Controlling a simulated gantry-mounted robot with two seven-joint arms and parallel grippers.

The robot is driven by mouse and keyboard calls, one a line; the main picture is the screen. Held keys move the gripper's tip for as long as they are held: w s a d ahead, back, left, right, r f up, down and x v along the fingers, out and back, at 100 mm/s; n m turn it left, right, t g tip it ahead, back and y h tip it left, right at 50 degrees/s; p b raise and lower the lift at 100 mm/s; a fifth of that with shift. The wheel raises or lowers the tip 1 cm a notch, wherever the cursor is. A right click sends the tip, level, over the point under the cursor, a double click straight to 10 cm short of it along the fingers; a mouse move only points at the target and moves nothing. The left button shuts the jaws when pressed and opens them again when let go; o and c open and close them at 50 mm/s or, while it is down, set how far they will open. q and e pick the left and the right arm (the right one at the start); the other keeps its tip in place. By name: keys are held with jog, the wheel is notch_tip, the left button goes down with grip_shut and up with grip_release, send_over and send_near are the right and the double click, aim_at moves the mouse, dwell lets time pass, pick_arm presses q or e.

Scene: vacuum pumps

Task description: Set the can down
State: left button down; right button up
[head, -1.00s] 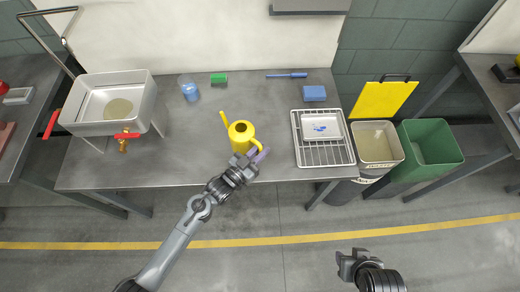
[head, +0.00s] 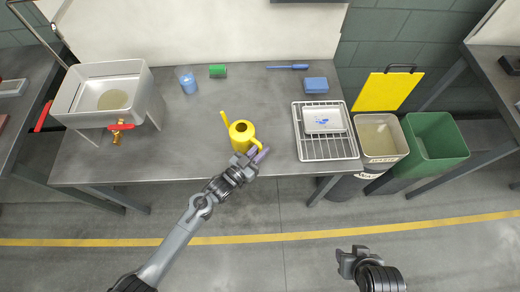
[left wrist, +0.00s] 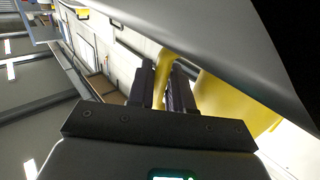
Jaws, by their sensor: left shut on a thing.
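The can is a yellow watering can (head: 243,136) with a spout pointing up and to the left, upright at the front edge of the grey table (head: 180,150). My left gripper (head: 258,155) is shut on its handle at the near right side. In the left wrist view, the yellow handle (left wrist: 165,68) runs between the two dark fingers, with the can's body (left wrist: 222,100) to the right. I cannot tell whether the can's base touches the table. My right gripper (head: 347,262) is low at the right, over the floor, away from the can; its jaw gap is unclear.
A sink basin (head: 78,116) with red taps stands left. A blue cup (head: 188,84), green can (head: 217,71), blue brush (head: 288,67) and blue sponge (head: 316,85) lie behind. A wire rack (head: 324,149) with a white tray (head: 340,122) is right. Bins (head: 398,140) stand beyond.

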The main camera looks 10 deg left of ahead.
pick_arm(q)
jog(key=shift+f, duration=0.3)
jog(key=c, duration=0.9)
grip_release()
jog(key=shift+c, duration=0.2)
jog(key=c, duration=0.4)
jog(key=shift+s+a, duration=0.1)
jog(key=shift+s, duration=0.15)
jog(key=shift+s+a, duration=0.3)
jog(key=shift+s, duration=0.15)
